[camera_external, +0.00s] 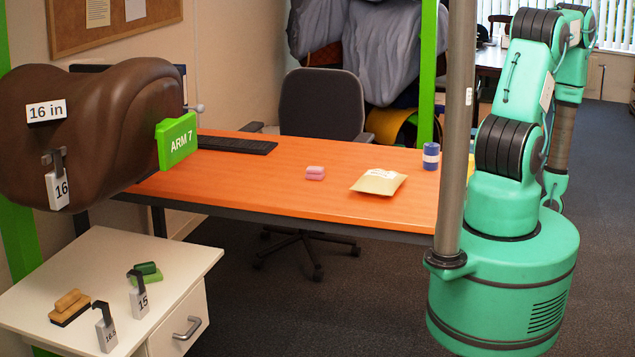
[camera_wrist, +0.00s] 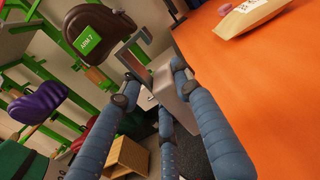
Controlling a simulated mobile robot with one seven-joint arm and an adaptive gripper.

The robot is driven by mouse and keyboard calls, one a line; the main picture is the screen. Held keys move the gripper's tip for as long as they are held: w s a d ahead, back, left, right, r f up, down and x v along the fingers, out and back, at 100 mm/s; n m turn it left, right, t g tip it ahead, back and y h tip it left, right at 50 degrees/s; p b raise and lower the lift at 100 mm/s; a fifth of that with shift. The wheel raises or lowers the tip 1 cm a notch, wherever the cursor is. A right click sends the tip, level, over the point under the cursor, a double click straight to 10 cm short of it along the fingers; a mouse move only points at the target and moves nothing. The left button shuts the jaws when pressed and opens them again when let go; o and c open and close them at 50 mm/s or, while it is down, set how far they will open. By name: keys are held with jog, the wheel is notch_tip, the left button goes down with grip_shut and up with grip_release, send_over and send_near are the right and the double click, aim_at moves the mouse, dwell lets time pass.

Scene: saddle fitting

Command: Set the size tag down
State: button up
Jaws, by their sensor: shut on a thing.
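My gripper (camera_wrist: 155,84), with blue padded fingers, is shut on a size tag (camera_wrist: 164,76) in the wrist view. The tag is a grey block with a dark hook at its upper left; no number is legible on it. It is held in the air, and the gripper is out of the external view. In the external view, a tag marked 16 (camera_external: 58,189) hangs on the brown saddle (camera_external: 110,110). A tag marked 15 (camera_external: 139,300) and a tag that seems to read 16.5 (camera_external: 106,334) stand on the white cabinet (camera_external: 185,262).
Two brushes, one brown (camera_external: 69,307) and one green (camera_external: 147,272), lie on the cabinet. The orange desk (camera_external: 255,190) carries a keyboard (camera_external: 235,145), a pink block (camera_external: 315,173), an envelope (camera_external: 378,183) and a blue cylinder (camera_external: 431,156). A purple saddle (camera_wrist: 38,101) shows in the wrist view.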

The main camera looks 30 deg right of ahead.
jog(key=shift+w, duration=0.1)
jog(key=w+d+b, duration=0.1)
jog(key=w+d, duration=0.2)
jog(key=w, duration=0.4)
jog(key=w+d+f+b, duration=0.1)
jog(key=w+d, duration=0.2)
jog(key=w, duration=0.4)
jog(key=shift+w+d+f, duration=0.2)
jog(key=shift+w+f, duration=0.05)
jog(key=shift+f, duration=0.1)
jog(key=shift+f+b, duration=0.75)
jog(key=shift+f, duration=0.9)
jog(key=shift+f, duration=0.15)
jog(key=o, duration=1.2)
jog(key=p+v, duration=0.1)
jog(key=v, duration=1.1)
jog(key=shift+r+p, duration=0.2)
jog(key=shift+p, duration=0.2)
